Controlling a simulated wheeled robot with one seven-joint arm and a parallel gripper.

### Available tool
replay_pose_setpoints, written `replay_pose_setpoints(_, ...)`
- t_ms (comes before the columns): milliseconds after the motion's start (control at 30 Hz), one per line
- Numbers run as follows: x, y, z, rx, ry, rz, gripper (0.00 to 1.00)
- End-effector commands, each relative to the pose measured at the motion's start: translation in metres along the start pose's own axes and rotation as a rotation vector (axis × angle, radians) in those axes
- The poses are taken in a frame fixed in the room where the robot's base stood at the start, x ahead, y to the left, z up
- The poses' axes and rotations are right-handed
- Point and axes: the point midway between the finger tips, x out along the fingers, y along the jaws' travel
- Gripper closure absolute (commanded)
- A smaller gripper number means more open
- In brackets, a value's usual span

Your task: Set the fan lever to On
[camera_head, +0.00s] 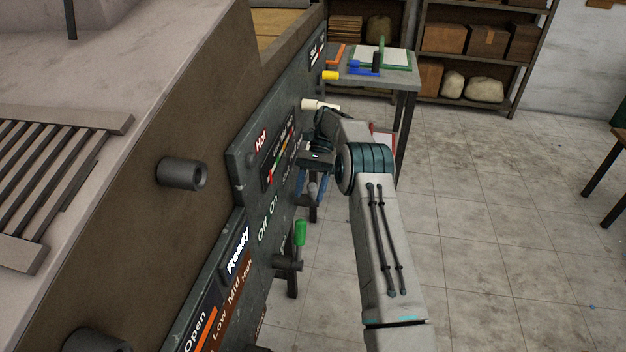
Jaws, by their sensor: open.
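A dark control panel (243,160) runs along the side of the brown machine on the left. A lever with a green handle (300,233) sticks out from it, handle up, near the words "Off On"; I cannot read which lever is marked fan. My gripper (312,190) is open beside the panel, beyond the green handle, with its fingers pointing down. A dark lever part (314,211) shows just below the fingers; its handle is hidden or unclear, and I cannot tell if the fingers touch it.
A grey table (402,78) with coloured items stands beyond. Shelves (513,75) with boxes and sacks line the back.

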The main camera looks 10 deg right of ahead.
Motion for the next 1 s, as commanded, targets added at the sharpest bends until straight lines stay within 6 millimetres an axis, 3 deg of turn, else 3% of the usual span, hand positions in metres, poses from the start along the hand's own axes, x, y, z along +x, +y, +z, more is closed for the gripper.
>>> replay_pose_setpoints(33, -0.009, 0.001, 0.007, -0.002, -0.001, -0.001, 0.50)
replay_pose_setpoints(333, -0.022, 0.001, 0.004, 0.000, 0.000, -0.002, 0.50)
replay_pose_setpoints(1000, -0.023, 0.001, 0.001, 0.002, 0.000, -0.005, 0.50)
